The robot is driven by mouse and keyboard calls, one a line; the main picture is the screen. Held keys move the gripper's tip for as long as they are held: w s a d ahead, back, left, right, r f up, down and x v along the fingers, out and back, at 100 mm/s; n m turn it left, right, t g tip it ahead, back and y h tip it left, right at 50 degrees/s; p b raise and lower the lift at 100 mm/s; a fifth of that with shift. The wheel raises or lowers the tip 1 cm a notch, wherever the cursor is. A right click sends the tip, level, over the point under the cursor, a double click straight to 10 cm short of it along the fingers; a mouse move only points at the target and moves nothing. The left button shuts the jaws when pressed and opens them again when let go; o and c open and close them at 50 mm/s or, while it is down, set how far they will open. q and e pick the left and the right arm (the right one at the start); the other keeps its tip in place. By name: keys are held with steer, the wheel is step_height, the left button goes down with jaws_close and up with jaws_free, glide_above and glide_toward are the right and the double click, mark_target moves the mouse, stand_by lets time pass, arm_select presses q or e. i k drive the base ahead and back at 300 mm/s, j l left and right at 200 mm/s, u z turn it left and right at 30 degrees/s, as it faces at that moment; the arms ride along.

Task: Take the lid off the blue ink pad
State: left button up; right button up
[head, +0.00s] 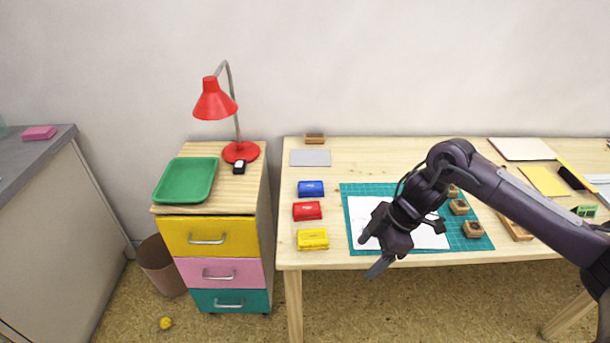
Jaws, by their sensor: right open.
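The blue ink pad (311,188) sits on the left part of the wooden table, behind a red ink pad (307,211) and a yellow ink pad (312,239). It looks closed, though it is small in the head view. My right gripper (368,254) is open and hangs over the front edge of the cutting mat, to the right of and nearer than the blue pad. I see nothing between its fingers. My left gripper is not in view.
A green cutting mat (357,189) holds white paper (368,207) and several wooden stamps (473,229). A grey sheet (310,158) lies behind the blue pad. A drawer unit with a green tray (187,180) and red lamp (214,103) stands left of the table.

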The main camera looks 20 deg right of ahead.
mark_target(305, 188)
steer(key=i, duration=1.1)
